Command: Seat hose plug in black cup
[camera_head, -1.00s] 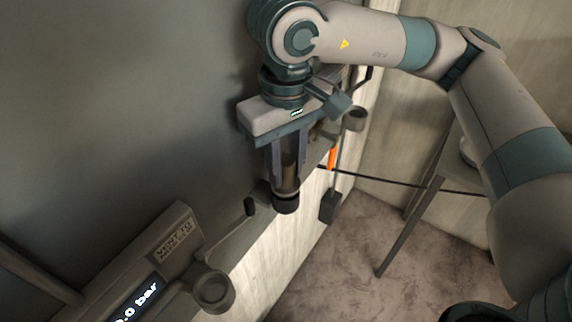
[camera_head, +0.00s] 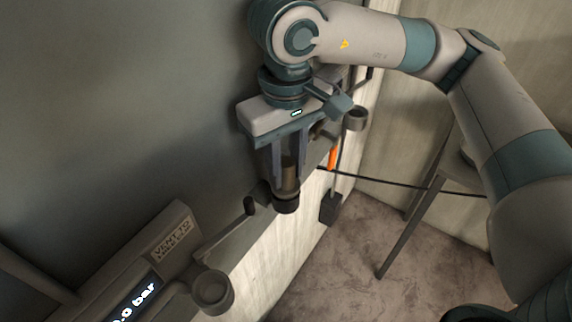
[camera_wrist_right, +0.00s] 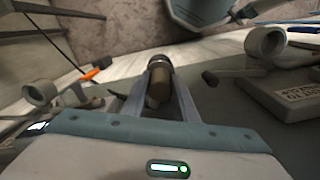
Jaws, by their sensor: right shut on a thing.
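The hose plug (camera_head: 289,178) is a brownish, brass-coloured cylinder, upright between the fingers of my right gripper (camera_head: 287,185). The right gripper is shut on it, pointing down along the wall. A dark round piece, seemingly the black cup (camera_head: 286,205), is at the plug's lower end, close to the fingertips. In the right wrist view the plug (camera_wrist_right: 160,84) lies between the two fingers, with the dark ring (camera_wrist_right: 159,61) beyond it. I cannot tell how deep the plug sits in it. My left gripper is not in view.
A grey cup (camera_head: 212,291) stands out at lower left by a panel with a "bar" display (camera_head: 138,302). Another grey cup (camera_head: 355,118) is right of the gripper, near an orange piece (camera_head: 332,158). A dark line crosses toward a table (camera_head: 411,222). Open floor (camera_head: 330,270) lies below.

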